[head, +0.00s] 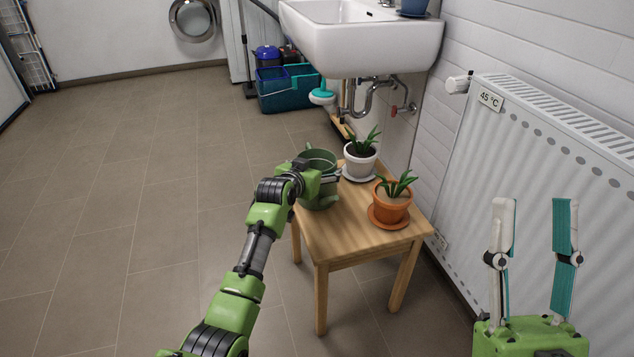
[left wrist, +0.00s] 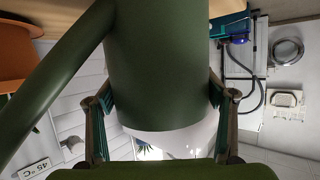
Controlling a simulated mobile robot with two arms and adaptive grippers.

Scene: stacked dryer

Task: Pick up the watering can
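The dark green watering can (head: 321,193) stands at the left side of a small wooden stool (head: 345,235). My left gripper (head: 316,178) is at the can and partly hides it in the head view. In the left wrist view the can's body (left wrist: 160,70) fills the space between the two fingers of my left gripper (left wrist: 160,90), with its long curved part reaching to the lower left. The fingers are wide apart along the can's sides; whether they press on it I cannot tell. My right gripper (head: 530,235) is raised at the lower right, open and empty.
A white pot with a plant (head: 360,161) stands close behind the can. An orange pot with a plant (head: 391,202) stands on the stool's right. A radiator (head: 540,190) is at the right, a sink (head: 365,45) behind. The tiled floor at left is free.

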